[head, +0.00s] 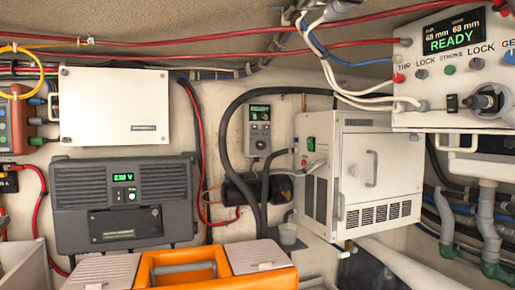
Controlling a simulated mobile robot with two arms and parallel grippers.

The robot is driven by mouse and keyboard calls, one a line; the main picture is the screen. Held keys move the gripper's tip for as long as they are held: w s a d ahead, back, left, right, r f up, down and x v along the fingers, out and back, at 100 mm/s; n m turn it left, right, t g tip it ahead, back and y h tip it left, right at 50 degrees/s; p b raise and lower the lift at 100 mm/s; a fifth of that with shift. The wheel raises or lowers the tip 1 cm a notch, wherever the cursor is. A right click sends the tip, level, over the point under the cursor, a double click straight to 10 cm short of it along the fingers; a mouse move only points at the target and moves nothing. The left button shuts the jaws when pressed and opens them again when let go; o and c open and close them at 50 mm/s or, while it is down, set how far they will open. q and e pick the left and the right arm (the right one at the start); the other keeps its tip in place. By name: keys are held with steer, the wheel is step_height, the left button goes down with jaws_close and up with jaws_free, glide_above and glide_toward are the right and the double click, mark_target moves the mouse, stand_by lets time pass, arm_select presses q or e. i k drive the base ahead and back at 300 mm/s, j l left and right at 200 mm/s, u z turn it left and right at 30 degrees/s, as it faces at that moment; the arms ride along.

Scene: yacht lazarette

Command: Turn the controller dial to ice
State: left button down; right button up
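A small grey controller (258,128) is fixed to the back wall, left of a white cabinet. A black cable loops close around the controller's left and top. Neither of my grippers is in view.
The white cabinet (361,175) with a door handle juts out at centre right. An orange and grey toolbox (205,268) stands in front at the bottom. A control panel (455,75) reading READY overhangs at the upper right. A dark grey power unit (124,200) hangs at left.

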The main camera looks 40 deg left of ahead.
mark_target(261, 145)
steer(key=u, duration=1.2)
steer(key=k+l, duration=0.1)
steer(key=l, duration=0.15)
steer(key=k+l+u, duration=0.1)
steer(key=k+l, duration=0.05)
steer(key=l, duration=0.1)
